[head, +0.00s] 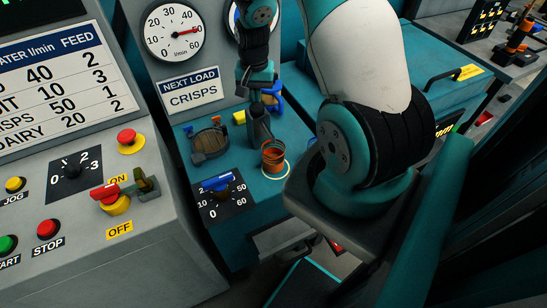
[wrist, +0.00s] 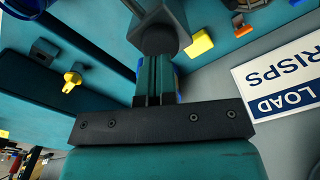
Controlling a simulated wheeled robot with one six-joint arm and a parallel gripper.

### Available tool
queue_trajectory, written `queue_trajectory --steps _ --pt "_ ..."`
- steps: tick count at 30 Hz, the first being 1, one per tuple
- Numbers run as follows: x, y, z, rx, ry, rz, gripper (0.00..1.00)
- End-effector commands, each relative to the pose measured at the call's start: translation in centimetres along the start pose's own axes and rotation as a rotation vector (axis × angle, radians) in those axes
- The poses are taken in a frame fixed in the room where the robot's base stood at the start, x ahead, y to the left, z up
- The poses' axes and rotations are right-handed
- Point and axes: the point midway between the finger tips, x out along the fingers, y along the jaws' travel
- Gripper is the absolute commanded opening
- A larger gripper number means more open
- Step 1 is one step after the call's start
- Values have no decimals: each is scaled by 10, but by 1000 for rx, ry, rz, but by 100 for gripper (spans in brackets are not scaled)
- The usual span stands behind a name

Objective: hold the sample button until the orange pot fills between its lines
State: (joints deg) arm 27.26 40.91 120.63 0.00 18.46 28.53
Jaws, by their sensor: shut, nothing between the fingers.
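The orange pot (head: 273,157) stands upright on a pale-ringed spot on the teal machine top in the head view. Bands show around it, but its fill level is too small to read. My gripper (head: 262,100) is above and behind the pot, shut and empty. In the wrist view its closed fingers (wrist: 154,72) point at a dark grey cylindrical fitting (wrist: 160,36); I cannot tell whether they touch it. This fitting (head: 258,125) also shows just behind the pot in the head view. I cannot make out the sample button for certain; the gripper may hide it.
A dial with a blue handle (head: 217,184) sits left of the pot. A round brown lid (head: 210,142) lies behind the dial. A control panel with a red-handled switch (head: 112,195) stands at left. A yellow knob (wrist: 72,80) shows beside the fingers in the wrist view.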

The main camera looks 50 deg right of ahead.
Motion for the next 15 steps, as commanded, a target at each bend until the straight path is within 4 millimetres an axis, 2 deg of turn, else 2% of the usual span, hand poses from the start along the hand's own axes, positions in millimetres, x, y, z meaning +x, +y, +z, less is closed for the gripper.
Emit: queue_trajectory --steps 15 --pt "4 0 0 0 0 0 0"
